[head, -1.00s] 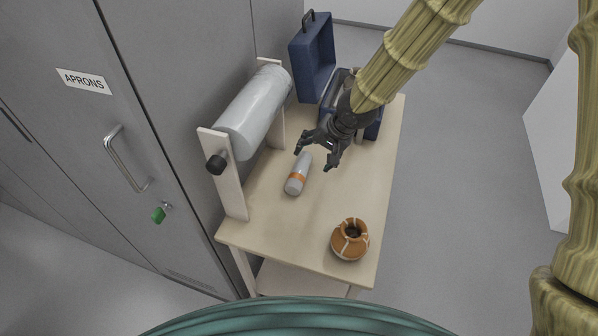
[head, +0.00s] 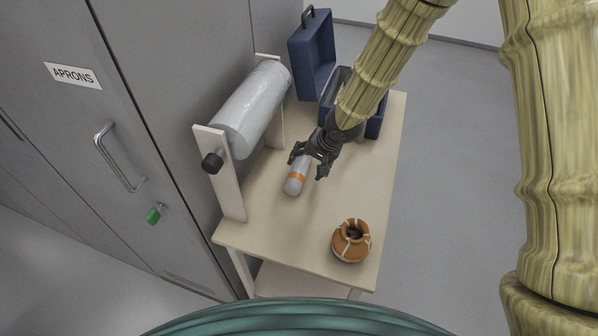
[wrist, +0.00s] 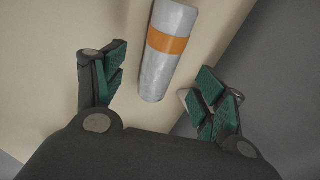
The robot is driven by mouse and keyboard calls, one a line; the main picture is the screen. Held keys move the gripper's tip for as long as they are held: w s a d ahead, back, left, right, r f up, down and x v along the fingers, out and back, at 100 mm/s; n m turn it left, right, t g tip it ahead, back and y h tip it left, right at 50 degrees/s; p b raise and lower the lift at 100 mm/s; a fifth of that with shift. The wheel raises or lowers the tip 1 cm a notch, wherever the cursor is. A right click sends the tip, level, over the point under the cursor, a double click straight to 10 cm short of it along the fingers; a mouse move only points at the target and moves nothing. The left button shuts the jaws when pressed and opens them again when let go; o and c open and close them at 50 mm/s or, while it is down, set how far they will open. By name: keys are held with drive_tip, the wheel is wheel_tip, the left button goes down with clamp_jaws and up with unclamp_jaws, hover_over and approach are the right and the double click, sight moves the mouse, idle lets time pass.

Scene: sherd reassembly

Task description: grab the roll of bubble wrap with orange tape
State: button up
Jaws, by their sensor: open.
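The small grey roll of bubble wrap with an orange tape band (head: 294,185) lies on the wooden table (head: 320,225), partly hidden behind my gripper in the head view. My gripper (head: 306,168) is open and empty, over the far part of the roll. In the wrist view the roll (wrist: 160,77) lies ahead, and its near end reaches between the open fingers (wrist: 152,95) without visible contact. I cannot tell the height of the fingers above the table.
A large wrap roll (head: 252,108) sits on a wooden stand at the table's left side. An open blue case (head: 312,62) stands at the back. A brown mended pot (head: 351,241) stands at the front right. Grey cabinets (head: 95,130) border the left.

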sight(302, 169)
drive_tip(key=shift+p+x, duration=0.4)
drive_tip(key=shift+x, duration=2.1)
drive_tip(key=c, duration=1)
